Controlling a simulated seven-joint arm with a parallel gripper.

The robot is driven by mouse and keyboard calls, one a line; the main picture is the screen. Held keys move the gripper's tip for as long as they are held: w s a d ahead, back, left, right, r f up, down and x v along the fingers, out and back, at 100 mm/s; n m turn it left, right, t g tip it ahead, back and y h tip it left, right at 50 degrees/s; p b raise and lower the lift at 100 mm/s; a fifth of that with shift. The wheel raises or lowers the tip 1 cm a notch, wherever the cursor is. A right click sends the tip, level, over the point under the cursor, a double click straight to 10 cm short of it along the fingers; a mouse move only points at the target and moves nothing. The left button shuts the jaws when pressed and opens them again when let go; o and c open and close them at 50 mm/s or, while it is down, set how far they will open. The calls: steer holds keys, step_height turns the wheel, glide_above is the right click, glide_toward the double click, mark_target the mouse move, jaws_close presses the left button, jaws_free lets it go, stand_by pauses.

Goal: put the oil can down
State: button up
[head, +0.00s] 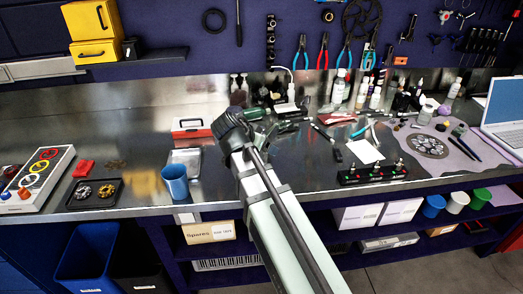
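A small pale object with a thin bent spout (291,93) stands out near the back of the bench in the head view. It looks like the oil can, but it is too small to be sure. My arm rises from the bottom of the view to a dark joint at the middle of the bench. The far part of my arm is foreshortened among dark and green clutter right of that joint. I cannot make out my gripper's fingers there, nor whether they touch the spouted object.
A white card (365,151), a black rack (372,174) and a purple mat (470,165) lie right. Bottles (375,98) stand behind.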

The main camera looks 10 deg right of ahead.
steer(key=shift+w+d+f, duration=0.2)
steer(key=shift+f, duration=0.05)
steer(key=shift+c, duration=0.4)
steer(key=c, duration=1.4)
steer(key=shift+o, duration=0.2)
steer(key=shift+r, duration=0.15)
